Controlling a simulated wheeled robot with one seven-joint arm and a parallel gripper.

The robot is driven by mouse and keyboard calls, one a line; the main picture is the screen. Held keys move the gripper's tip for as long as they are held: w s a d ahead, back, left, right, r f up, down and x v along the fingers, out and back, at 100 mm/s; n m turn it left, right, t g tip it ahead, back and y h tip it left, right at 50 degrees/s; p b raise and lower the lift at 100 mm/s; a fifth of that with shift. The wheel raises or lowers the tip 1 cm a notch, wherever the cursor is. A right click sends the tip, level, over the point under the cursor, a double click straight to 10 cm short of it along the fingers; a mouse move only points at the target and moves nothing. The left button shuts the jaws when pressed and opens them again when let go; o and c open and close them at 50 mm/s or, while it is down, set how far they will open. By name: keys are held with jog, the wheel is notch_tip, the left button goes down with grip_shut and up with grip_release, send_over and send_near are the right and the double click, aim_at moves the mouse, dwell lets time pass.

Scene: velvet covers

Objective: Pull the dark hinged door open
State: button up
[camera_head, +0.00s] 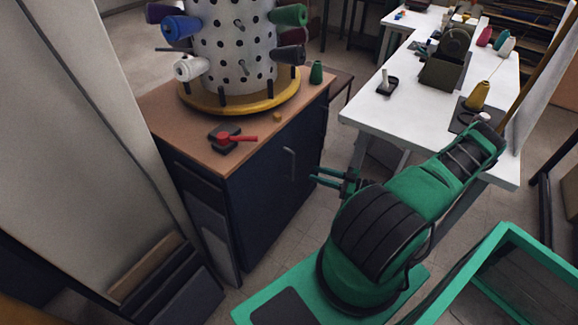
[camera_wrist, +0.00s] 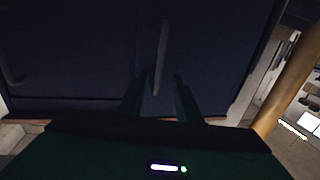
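The dark blue hinged door (camera_head: 275,185) is on the front of a wood-topped cabinet and looks shut. Its upright bar handle (camera_head: 289,164) stands out from the door face. In the wrist view the dark door (camera_wrist: 210,50) fills the upper part, and the handle (camera_wrist: 162,50) hangs near the middle. My gripper (camera_head: 314,175) is open and empty, pointing at the door just right of the handle in the head view. In the wrist view my gripper (camera_wrist: 159,85) has its fingers on either side of the handle's lower end, with visible gaps; contact is not visible.
A second handle (camera_wrist: 10,65) shows at the wrist view's left edge. A spool rack (camera_head: 232,50) and a red-handled tool (camera_head: 235,138) are on the cabinet top (camera_head: 175,115). A white table (camera_head: 365,120) stands to the right.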

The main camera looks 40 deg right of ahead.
send_over(293, 179)
jog(key=shift+w+d, duration=0.15)
jog(key=shift+w, duration=0.25)
grip_shut()
